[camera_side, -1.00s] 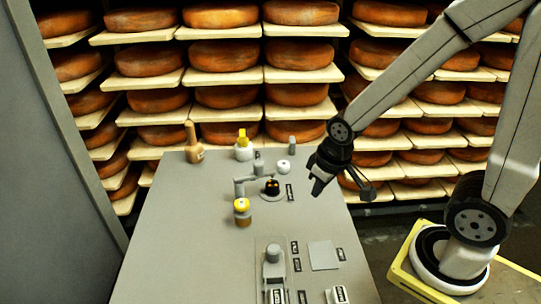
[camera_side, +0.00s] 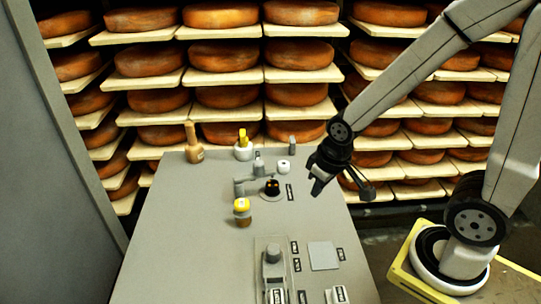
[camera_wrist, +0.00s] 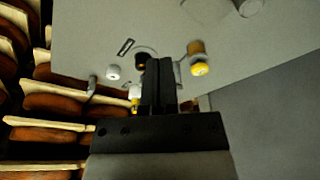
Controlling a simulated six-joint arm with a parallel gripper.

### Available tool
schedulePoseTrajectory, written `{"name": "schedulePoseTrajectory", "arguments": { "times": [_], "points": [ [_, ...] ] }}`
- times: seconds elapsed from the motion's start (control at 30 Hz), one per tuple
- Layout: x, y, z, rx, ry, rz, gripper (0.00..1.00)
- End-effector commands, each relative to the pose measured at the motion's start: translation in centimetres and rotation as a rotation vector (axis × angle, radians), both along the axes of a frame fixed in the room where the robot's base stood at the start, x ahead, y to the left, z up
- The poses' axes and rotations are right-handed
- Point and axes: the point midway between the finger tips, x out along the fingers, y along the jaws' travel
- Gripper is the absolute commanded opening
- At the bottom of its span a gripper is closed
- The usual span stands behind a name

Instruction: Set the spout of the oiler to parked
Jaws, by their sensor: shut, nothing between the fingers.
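The oiler appears to be the grey post with a sideways spout (camera_side: 246,181) in the middle of the bench. The spout points left, with its tip above the bench behind the yellow-capped jar (camera_side: 242,212). A black knob with yellow marks (camera_side: 271,188) stands just right of it, beside a small dark label (camera_side: 289,192) too small to read. My gripper (camera_side: 316,190) is shut and empty, in the air right of the knob and apart from it. In the wrist view my shut fingers (camera_wrist: 158,78) hide most of the spout.
A white bottle with a yellow top (camera_side: 243,148), a brown bottle (camera_side: 194,146) and a white knob (camera_side: 283,167) stand at the back. A grey lever (camera_side: 272,254) and a flat plate (camera_side: 323,255) are in front. The bench's left side (camera_side: 175,235) is clear. Cheese shelves stand behind.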

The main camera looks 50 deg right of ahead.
Motion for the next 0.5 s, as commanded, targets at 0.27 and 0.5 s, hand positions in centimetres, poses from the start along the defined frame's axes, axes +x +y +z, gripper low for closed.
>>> {"name": "schedulePoseTrajectory", "arguments": {
  "times": [0.27, 0.5],
  "points": [
    [0.00, 0.00, 0.00, 0.000, 0.000, 0.000, 0.00],
    [0.69, -0.05, 0.14, 0.000, 0.005, 0.002, 0.73]
  ]
}}
